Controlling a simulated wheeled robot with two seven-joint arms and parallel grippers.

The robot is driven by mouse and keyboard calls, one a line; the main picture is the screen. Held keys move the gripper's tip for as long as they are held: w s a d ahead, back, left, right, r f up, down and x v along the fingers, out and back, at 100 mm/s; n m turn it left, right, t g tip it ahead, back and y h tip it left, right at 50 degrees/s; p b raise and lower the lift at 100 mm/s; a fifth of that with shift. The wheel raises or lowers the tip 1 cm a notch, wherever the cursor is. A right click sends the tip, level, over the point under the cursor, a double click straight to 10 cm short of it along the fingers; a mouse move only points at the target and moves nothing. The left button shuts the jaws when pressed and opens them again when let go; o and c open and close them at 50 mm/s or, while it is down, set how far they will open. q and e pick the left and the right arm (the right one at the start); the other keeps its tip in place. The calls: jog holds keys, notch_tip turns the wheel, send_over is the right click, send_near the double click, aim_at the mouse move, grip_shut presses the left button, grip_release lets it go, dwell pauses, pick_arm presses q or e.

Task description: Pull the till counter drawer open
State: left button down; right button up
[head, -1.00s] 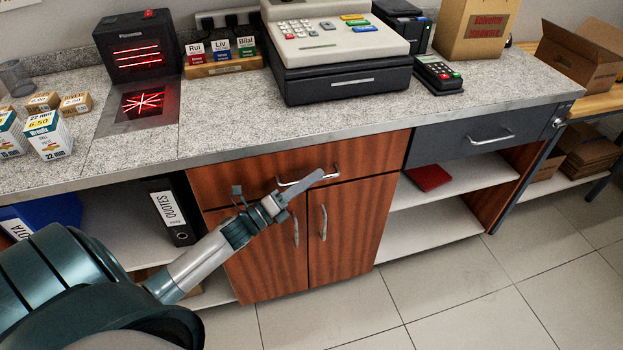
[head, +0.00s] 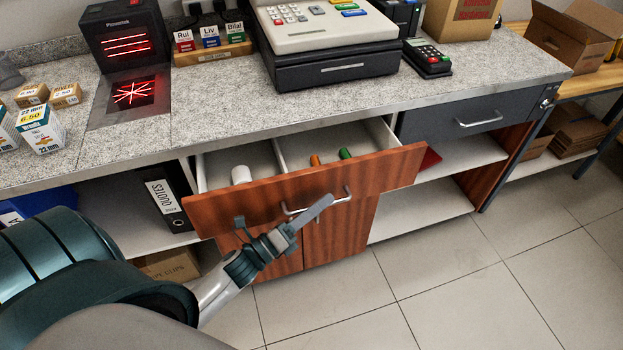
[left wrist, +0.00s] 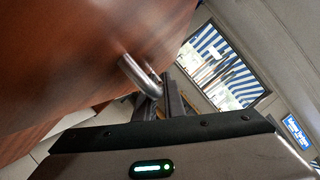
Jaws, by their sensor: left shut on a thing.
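The till counter drawer (head: 300,192) has a reddish wood front and is pulled well out from the counter. Inside it are a white roll (head: 241,174), an orange item (head: 315,160) and a green item (head: 345,154), with a divider between the white roll and the others. My left gripper (head: 312,217) is shut on the drawer's metal bar handle (head: 347,193). In the left wrist view the handle (left wrist: 137,75) runs in between the fingers (left wrist: 168,98), close to the wood front. My right gripper is in neither view.
Cupboard doors (head: 335,235) stand below the drawer. A till (head: 330,65), a card reader (head: 427,60) and a scanner (head: 127,40) stand on the counter (head: 220,115). A grey drawer (head: 450,122) at the right is shut. The tiled floor (head: 430,275) in front is clear.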

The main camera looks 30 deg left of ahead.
pick_arm(q)
jog(key=s+d, duration=1.3)
jog(key=d, duration=0.3)
jog(key=shift+s, duration=0.35)
jog(key=c, duration=2.1)
grip_release()
jog(key=shift+a+f, duration=0.1)
